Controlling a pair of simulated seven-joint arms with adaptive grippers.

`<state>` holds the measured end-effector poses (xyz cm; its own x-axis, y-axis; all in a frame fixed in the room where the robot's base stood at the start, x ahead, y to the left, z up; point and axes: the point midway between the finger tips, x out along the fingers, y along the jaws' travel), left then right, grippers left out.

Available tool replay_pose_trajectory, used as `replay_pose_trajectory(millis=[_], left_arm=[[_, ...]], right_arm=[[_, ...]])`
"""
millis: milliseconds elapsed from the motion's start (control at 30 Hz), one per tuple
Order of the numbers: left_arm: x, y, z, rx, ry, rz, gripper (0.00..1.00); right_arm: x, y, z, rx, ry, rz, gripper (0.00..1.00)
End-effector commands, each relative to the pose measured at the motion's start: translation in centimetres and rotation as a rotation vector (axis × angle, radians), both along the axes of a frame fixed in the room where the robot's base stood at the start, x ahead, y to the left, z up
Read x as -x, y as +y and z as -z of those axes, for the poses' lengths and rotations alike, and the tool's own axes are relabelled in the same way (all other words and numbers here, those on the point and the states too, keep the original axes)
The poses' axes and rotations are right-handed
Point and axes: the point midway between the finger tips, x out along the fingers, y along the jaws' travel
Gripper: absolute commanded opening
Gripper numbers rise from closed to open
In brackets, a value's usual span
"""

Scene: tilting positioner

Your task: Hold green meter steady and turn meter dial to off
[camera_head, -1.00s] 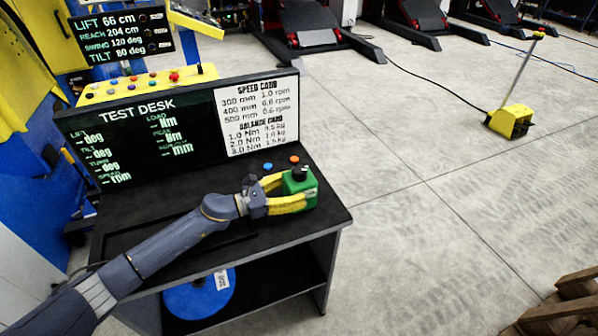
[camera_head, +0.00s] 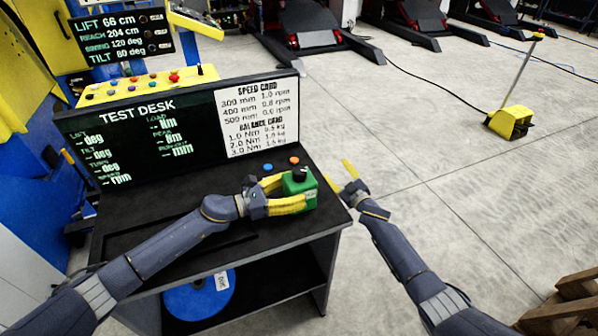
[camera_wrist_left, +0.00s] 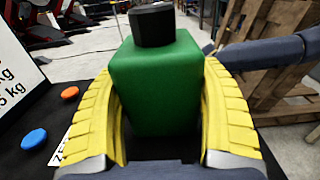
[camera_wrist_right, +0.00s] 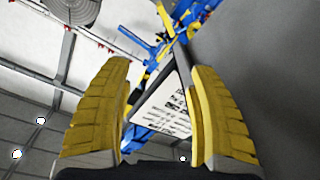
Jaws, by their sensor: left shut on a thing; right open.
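The green meter (camera_head: 302,187) stands upright on the black desk near its right front corner, with a black dial (camera_head: 299,174) on top. My left gripper (camera_head: 292,193) is shut on the meter, its yellow fingers along both sides. In the left wrist view the meter (camera_wrist_left: 157,85) fills the space between the fingers, and the dial (camera_wrist_left: 152,25) is clear above them. My right gripper (camera_head: 338,177) is open and empty, just off the desk's right edge, right of the meter and apart from it. The right wrist view shows nothing between its fingers (camera_wrist_right: 160,105).
A blue button (camera_head: 268,167) and an orange button (camera_head: 294,160) sit behind the meter. The test desk display (camera_head: 140,135) and white card panel (camera_head: 257,115) rise at the back. A blue reel (camera_head: 200,295) lies on the lower shelf.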

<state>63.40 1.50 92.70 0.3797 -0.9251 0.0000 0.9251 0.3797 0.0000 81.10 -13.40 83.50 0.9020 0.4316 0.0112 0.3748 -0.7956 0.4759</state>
Motion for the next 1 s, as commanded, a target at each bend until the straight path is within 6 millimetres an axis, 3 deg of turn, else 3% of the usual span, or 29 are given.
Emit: replay_pose_trajectory(millis=[33, 67, 200, 300, 400, 533, 700, 867, 1000], left_arm=[[0.0, 0.0, 0.0, -0.001, 0.0, -0.001, 0.22], [0.0, 0.0, 0.0, -0.001, 0.0, -0.001, 0.22], [0.0, 0.0, 0.0, -0.001, 0.0, -0.001, 0.22], [0.0, 0.0, 0.1, -0.001, 0.0, -0.001, 0.22], [0.0, 0.0, 0.1, -0.001, 0.0, -0.001, 0.22], [0.0, 0.0, 0.1, -0.001, 0.0, -0.001, 0.22], [0.0, 0.0, 0.1, -0.001, 0.0, -0.001, 0.22], [0.0, 0.0, 0.0, -0.001, 0.0, 0.0, 0.22], [0.0, 0.0, 0.1, -0.001, 0.0, 0.0, 0.22]], right_arm=[[-1.3, 0.8, -4.1, 0.002, -0.063, -0.031, 0.59], [-1.8, 1.4, -6.1, 0.004, -0.096, -0.053, 0.59], [-0.9, 7.8, -14.1, -0.019, -0.207, -0.308, 0.59], [0.7, 11.8, -18.7, -0.008, -0.248, -0.494, 0.59], [3.0, 15.1, -22.0, 0.027, -0.252, -0.678, 0.59], [6.3, 18.3, -24.7, 0.111, -0.205, -0.901, 0.59], [10.4, 20.2, -26.1, 0.274, -0.055, -1.132, 0.59], [13.2, 19.4, -26.0, 0.471, 0.163, -1.253, 0.59], [14.6, 17.2, -25.8, 0.644, 0.382, -1.263, 0.59]])
